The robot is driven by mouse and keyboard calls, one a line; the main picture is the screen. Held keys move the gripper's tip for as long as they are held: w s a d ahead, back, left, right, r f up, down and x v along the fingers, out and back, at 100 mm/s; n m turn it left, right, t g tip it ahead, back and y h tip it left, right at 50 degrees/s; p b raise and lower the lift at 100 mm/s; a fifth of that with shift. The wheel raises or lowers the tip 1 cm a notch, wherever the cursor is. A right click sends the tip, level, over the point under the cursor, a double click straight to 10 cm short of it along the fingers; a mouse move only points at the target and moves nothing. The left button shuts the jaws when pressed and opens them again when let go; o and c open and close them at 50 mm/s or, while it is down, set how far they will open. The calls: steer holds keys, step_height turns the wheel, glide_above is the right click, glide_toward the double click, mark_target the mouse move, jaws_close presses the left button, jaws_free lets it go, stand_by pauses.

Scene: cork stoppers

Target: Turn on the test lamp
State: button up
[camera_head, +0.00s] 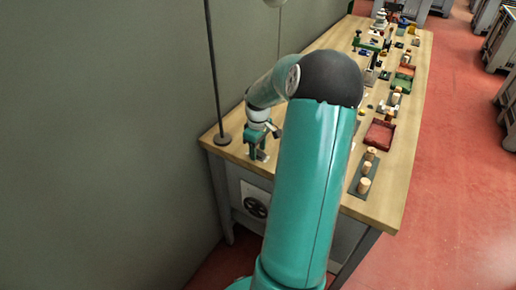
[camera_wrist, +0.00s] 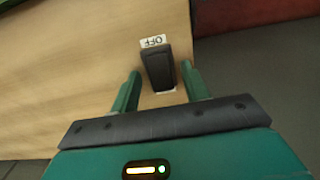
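In the wrist view a dark rocker switch (camera_wrist: 157,70) sits on the wooden surface. A white label reading OFF (camera_wrist: 153,41), upside down here, is at its far end. A white strip shows at its near end, its text hidden. My gripper (camera_wrist: 160,72) is open, with one green finger on each side of the switch. I cannot tell whether the fingers touch it. In the head view my gripper (camera_head: 260,150) is low over the bench's near left corner, and my arm hides the switch. No lit lamp can be made out.
The wooden bench (camera_head: 400,178) runs away from me along a grey wall. A thin dark pole (camera_head: 214,80) stands close left of my gripper. Cork stoppers (camera_head: 365,180), a red tray (camera_head: 379,134) and a green tray (camera_head: 401,86) lie to the right. Red floor is open beyond.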

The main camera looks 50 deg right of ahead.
steer(key=c, duration=0.8)
steer(key=shift+w+a+f+g, duration=0.1)
steer(key=shift+w+g, duration=0.15)
steer(key=shift+g, duration=0.55)
steer(key=shift+w+g, duration=0.25)
steer(key=shift+g, duration=0.55)
steer(key=shift+c, duration=0.2)
steer(key=shift+w+g, duration=0.1)
steer(key=shift+g, duration=0.5)
steer(key=o, duration=1)
